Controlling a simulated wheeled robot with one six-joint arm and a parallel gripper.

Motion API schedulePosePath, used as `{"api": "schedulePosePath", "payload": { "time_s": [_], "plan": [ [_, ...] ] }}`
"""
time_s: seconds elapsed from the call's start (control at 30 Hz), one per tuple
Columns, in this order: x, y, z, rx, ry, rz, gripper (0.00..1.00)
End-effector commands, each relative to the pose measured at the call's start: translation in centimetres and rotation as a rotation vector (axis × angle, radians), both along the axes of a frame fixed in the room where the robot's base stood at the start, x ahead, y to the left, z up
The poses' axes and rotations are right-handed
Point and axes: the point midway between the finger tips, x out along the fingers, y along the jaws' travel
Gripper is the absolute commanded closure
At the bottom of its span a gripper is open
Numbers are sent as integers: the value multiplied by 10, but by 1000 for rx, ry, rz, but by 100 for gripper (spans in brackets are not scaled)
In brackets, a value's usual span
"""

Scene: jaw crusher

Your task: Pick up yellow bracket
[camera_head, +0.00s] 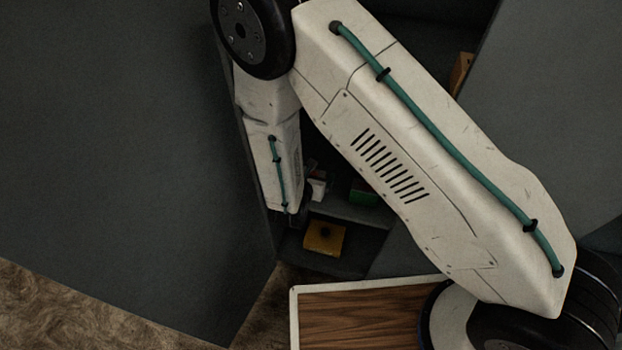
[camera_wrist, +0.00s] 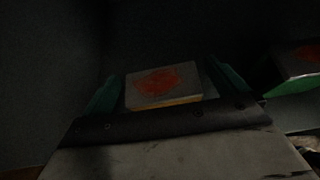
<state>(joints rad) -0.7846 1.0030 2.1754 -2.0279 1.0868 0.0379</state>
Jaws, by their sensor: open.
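A yellow block-like piece (camera_head: 323,237) with a dark spot in its middle lies on the lower shelf in the head view; it looks like the yellow bracket. In the wrist view, my gripper (camera_wrist: 163,74) is open, with one green finger at each side. A flat block (camera_wrist: 163,85) with a grey top, a red-orange patch and a yellowish front edge shows between the fingers. I cannot tell whether it is the same piece, or whether the fingers touch it. In the head view my fingers are hidden or too dark to make out.
A green block (camera_head: 364,193) sits on the shelf above. A green-sided block with a red-orange patch (camera_wrist: 299,64) is at the right in the wrist view. Dark walls close in the shelves on both sides. A wood-topped surface (camera_head: 355,320) is in front.

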Motion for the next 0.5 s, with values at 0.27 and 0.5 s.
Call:
{"api": "schedulePosePath", "payload": {
  "time_s": [0.27,0.5],
  "plan": [
    [0,-1,0,0,0,-1,41],
    [0,-1,1,0,-1,-1,71]
  ]
}}
